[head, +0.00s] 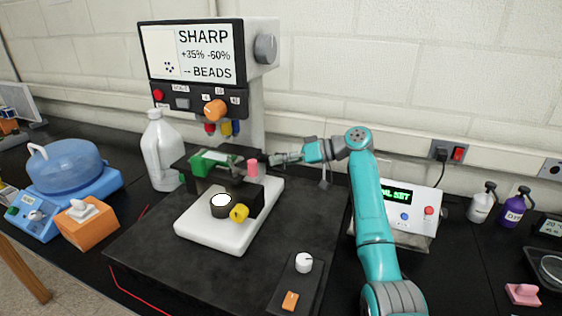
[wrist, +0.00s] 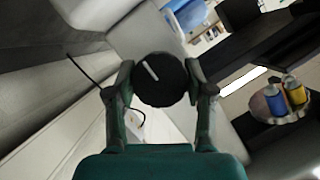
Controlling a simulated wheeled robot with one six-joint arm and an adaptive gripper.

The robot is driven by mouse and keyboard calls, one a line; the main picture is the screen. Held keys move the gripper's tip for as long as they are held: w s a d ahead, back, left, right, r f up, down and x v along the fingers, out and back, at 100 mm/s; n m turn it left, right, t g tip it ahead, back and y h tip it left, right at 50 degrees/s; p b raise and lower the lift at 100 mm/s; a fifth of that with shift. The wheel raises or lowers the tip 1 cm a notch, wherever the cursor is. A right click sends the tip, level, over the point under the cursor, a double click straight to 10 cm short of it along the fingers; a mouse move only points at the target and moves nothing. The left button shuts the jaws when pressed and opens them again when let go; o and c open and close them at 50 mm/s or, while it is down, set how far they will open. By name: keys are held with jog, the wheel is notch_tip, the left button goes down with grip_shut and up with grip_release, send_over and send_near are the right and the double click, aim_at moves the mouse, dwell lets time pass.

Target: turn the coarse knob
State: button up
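A black round knob (wrist: 160,80) with a white line on its face sits between the fingers of my gripper (wrist: 160,72) in the wrist view. I take it as the coarse knob; no label on it is readable. A finger lies against each side, and the white line is tilted. In the head view my gripper (head: 277,159) reaches from the right to the side of the microscope (head: 248,105), level with its stage. The knob is small and hard to make out there.
The microscope's white base (head: 215,240) carries a yellow knob (head: 239,213). A green part (head: 205,163) and a pink cylinder (head: 253,168) are near the stage. An orange knob (head: 215,110) is under the screen. A white jug (head: 161,150) stands left; a control box (head: 412,210) stands right.

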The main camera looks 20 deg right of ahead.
jog(key=shift+o, duration=1.4)
jog(key=shift+d, duration=0.1)
jog(key=v, duration=1.1)
jog(key=shift+d, duration=0.4)
jog(key=shift+s+r, duration=0.1)
jog(key=shift+s, duration=0.05)
dwell(0.4)
